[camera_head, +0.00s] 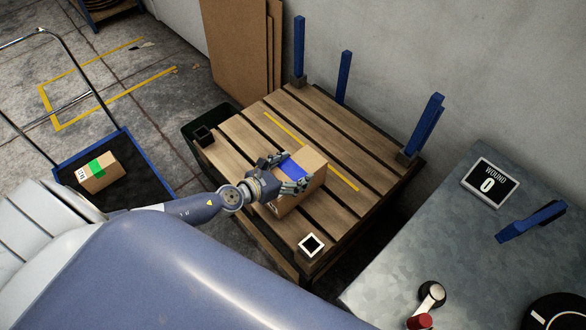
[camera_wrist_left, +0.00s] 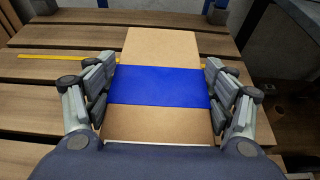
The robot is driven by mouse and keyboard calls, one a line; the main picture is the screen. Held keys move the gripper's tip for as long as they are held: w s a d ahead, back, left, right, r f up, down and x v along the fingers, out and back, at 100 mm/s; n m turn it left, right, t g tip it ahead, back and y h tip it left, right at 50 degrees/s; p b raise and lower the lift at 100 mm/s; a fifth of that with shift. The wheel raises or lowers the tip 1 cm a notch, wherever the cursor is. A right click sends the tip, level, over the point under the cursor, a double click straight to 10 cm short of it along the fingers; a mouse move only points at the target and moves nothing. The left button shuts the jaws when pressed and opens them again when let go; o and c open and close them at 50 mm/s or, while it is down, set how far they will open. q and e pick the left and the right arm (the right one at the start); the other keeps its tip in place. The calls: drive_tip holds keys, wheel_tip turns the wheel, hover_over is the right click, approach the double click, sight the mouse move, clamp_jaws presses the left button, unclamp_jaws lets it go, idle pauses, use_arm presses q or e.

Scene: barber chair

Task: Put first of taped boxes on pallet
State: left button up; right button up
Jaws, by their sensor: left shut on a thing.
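A cardboard box with blue tape (camera_head: 311,168) is at the wooden pallet (camera_head: 240,133), over its middle slats near the yellow line. My left gripper (camera_head: 292,174) is shut on this box, its fingers on both sides of it. In the left wrist view the blue-taped box (camera_wrist_left: 160,85) fills the space between the fingers of my left gripper (camera_wrist_left: 160,95). I cannot tell whether its underside touches the slats. A second box with green tape (camera_head: 99,173) lies on the dark cart (camera_head: 137,160) at the left. My right gripper is not in view.
Blue posts (camera_head: 299,47) stand at the pallet's back and right corners. A metal table (camera_head: 460,250) with a counter sign (camera_head: 490,185) reading 0 and a lever (camera_head: 431,294) is at the right. Cardboard sheets (camera_head: 236,50) lean on the wall. Pallet slats around the box are bare.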

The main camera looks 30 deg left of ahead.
use_arm(q)
drive_tip(key=shift+w+r, duration=0.2)
drive_tip(key=shift+r, duration=0.1)
drive_tip(key=o, duration=2.1)
drive_tip(key=shift+s+f, duration=0.2)
drive_tip(key=shift+s, duration=0.15)
drive_tip(key=shift+c, duration=0.2)
drive_tip(key=b+v, duration=0.1)
drive_tip(key=v, duration=0.9)
drive_tip(key=shift+f, duration=0.15)
drive_tip(key=shift+b+v, duration=0.4)
drive_tip(key=shift+v, duration=0.6)
